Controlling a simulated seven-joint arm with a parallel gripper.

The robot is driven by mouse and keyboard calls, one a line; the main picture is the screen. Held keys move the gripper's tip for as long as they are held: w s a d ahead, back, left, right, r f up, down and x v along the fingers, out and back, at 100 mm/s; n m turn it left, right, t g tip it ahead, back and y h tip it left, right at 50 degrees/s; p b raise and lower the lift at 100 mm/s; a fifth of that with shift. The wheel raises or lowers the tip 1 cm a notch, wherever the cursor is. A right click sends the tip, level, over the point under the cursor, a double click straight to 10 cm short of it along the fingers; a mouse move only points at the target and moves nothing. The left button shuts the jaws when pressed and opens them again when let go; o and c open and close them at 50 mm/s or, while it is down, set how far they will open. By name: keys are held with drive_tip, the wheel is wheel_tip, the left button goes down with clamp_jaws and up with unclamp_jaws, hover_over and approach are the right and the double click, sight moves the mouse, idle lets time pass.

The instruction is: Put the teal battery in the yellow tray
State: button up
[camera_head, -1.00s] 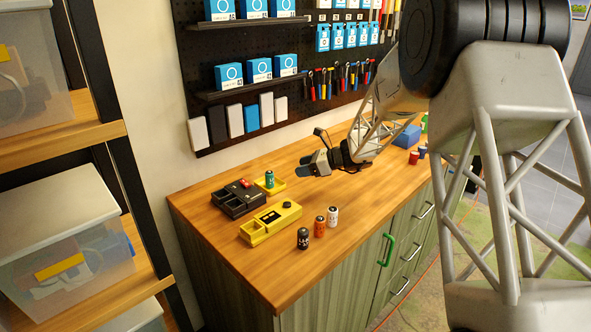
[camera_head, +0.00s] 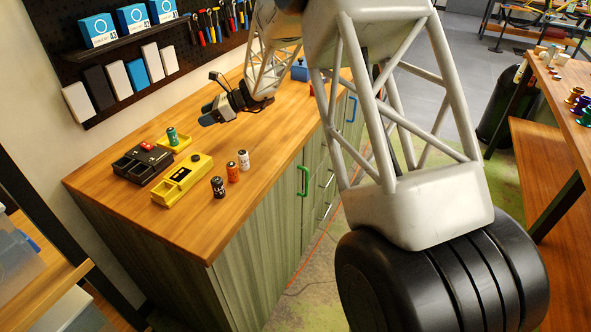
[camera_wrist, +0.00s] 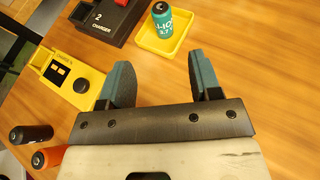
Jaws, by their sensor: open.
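The teal battery (camera_wrist: 162,18) stands upright in the small yellow tray (camera_wrist: 176,46), beside the black charger. In the head view the teal battery (camera_head: 172,136) and the yellow tray (camera_head: 184,140) are at the back left of the counter. My gripper (camera_wrist: 158,72) is open and empty; in the wrist view its two fingers point toward the tray, apart from it. In the head view my gripper (camera_head: 206,114) is above the counter, to the right of the tray.
A black charger (camera_head: 128,173) with a red item on it and a yellow charger (camera_head: 180,184) stand by the tray. A black battery (camera_head: 218,189), an orange battery (camera_head: 233,173) and a white battery (camera_head: 243,160) stand at the front. Bare counter lies right of them.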

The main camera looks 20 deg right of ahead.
drive_tip(key=s+d+r+n+g+h, duration=0.1)
drive_tip(key=s+d+r+n+h, duration=0.2)
drive_tip(key=s, duration=0.6)
drive_tip(key=s+d+r+n+h, duration=0.1)
drive_tip(key=s+r+n, duration=0.35)
drive_tip(key=s, duration=0.45)
drive_tip(key=s+d+r+n+g+h, duration=0.1)
drive_tip(key=s+d+r+n+h, duration=0.2)
drive_tip(key=s, duration=0.6)
drive_tip(key=s+d+n+h, duration=0.3)
drive_tip(key=s+d+n, duration=0.1)
drive_tip(key=s, duration=1)
drive_tip(key=s+d+n+t+h, duration=0.1)
drive_tip(key=s+d+n+h, duration=0.2)
drive_tip(key=s, duration=1.1)
drive_tip(key=d+n, duration=0.2)
drive_tip(key=shift+d+r+n+t, duration=0.15)
drive_tip(key=shift+r+n+t, duration=0.1)
drive_tip(key=shift+n+t, duration=0.1)
